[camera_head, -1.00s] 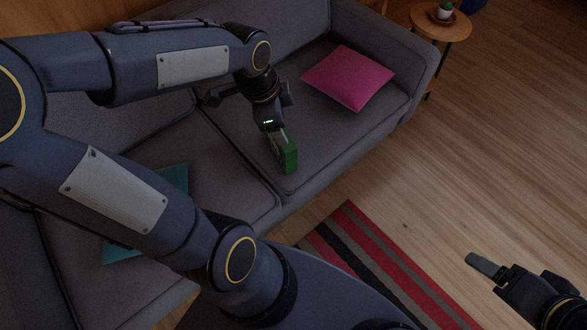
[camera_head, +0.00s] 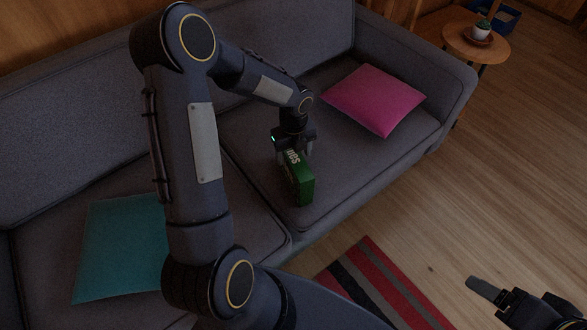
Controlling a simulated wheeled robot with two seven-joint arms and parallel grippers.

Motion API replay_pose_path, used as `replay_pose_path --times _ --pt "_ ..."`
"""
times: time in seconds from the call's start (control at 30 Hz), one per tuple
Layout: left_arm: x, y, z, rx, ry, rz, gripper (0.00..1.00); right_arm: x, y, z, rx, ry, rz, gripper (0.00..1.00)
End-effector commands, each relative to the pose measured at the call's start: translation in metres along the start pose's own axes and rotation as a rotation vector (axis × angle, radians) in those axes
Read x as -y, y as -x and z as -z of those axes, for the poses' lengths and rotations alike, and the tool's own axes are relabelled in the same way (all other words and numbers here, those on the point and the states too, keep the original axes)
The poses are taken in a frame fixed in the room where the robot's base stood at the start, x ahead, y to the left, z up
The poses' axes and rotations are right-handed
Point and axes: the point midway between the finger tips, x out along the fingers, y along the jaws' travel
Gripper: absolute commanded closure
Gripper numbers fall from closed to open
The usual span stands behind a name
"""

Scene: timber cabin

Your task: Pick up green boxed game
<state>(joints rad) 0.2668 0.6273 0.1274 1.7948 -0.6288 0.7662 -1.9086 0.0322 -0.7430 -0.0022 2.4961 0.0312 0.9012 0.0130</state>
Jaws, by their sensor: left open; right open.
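The green boxed game (camera_head: 301,182) stands on the right seat of the grey sofa, near its front edge, with white lettering on its side. My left gripper (camera_head: 293,150) is open and sits over the far end of the box, from above. Its fingers appear to straddle that end, but I cannot tell whether they touch it. My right gripper (camera_head: 487,288) is open over the floor at the lower right, away from the box, and partly cut off by the frame.
A pink cushion (camera_head: 375,98) lies on the sofa (camera_head: 240,205) right of the box. A teal cushion (camera_head: 118,250) lies left, partly behind my arm. A small round table (camera_head: 470,42) with a potted cactus (camera_head: 481,29) stands beyond the armrest. A striped rug (camera_head: 375,285) lies in front.

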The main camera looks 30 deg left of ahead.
Motion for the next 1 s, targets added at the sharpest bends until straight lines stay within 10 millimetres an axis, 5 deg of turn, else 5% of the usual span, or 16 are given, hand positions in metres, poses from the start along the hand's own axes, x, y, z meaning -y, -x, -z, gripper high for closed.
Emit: replay_pose_path --times 0.2,0.47,0.9,1.0 --pt "-0.002 -0.036 0.003 -0.002 0.000 -0.002 0.34 -0.006 -0.013 -0.006 0.000 0.000 0.000 0.26" --pt "-0.002 -0.037 0.002 -0.001 0.001 0.000 0.34 -0.005 -0.012 -0.006 0.001 0.000 0.000 0.26" --pt "-0.002 -0.037 0.002 -0.001 0.001 0.000 0.91 -0.005 -0.012 -0.006 0.001 0.000 0.000 0.26" --pt "-0.001 -0.036 0.002 0.000 0.001 0.001 0.92 -0.005 -0.012 -0.006 0.001 0.000 0.000 0.26"
